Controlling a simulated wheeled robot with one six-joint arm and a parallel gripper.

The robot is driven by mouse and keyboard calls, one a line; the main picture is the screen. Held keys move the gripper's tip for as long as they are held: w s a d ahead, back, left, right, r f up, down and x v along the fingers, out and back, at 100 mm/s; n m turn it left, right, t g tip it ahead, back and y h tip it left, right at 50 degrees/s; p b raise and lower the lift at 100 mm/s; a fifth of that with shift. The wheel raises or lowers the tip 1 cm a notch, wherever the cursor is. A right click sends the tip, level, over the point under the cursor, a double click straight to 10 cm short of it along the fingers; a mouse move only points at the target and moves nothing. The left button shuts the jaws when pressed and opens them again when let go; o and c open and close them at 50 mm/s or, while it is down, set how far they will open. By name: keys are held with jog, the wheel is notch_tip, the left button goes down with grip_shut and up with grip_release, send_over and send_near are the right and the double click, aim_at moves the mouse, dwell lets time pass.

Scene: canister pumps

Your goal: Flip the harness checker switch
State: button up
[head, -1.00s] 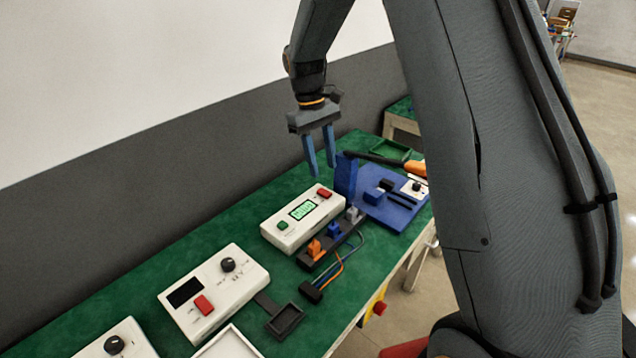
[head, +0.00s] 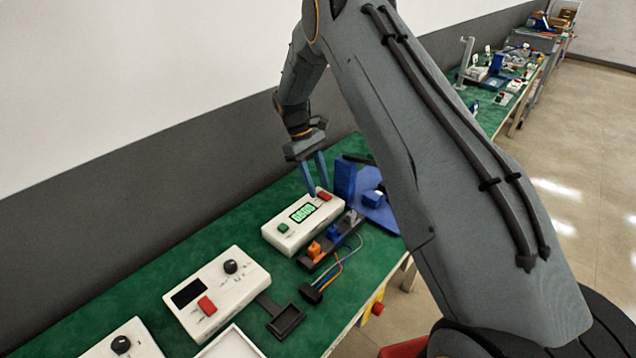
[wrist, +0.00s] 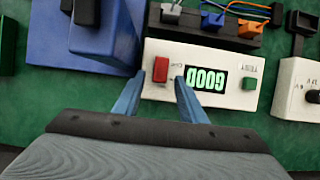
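The harness checker (head: 290,240) is a white box on the green bench mat, with a lit green display (head: 303,212), a green button (head: 283,228) and a red rocker switch (head: 324,196). In the wrist view the red switch (wrist: 160,69) lies just beyond and between my two blue fingertips. My gripper (head: 318,191) is pointing down over the switch end of the checker. It is open and empty, its fingers apart in the wrist view (wrist: 158,82). I cannot tell whether a fingertip touches the switch or box.
A dark connector block (head: 330,242) with orange, blue and grey plugs stands along the checker's front. A tall blue block (head: 345,178) stands close to the right of my fingers. A white box with a knob (head: 215,290) sits nearer, left. The mat behind the checker is clear.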

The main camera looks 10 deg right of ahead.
jog(key=shift+s+d+f, duration=0.1)
jog(key=shift+s+f, duration=0.05)
jog(key=shift+f, duration=0.3)
jog(key=shift+c, duration=0.5)
grip_shut()
jog(key=shift+s+d+r+t+y+p, duration=0.2)
jog(key=shift+t+y+p, duration=0.1)
jog(key=shift+t+p, duration=0.1)
jog(key=shift+s+t+y, duration=0.15)
jog(key=shift+t+y, duration=0.15)
jog(key=shift+t, duration=0.1)
jog(key=shift+o, duration=0.5)
grip_release()
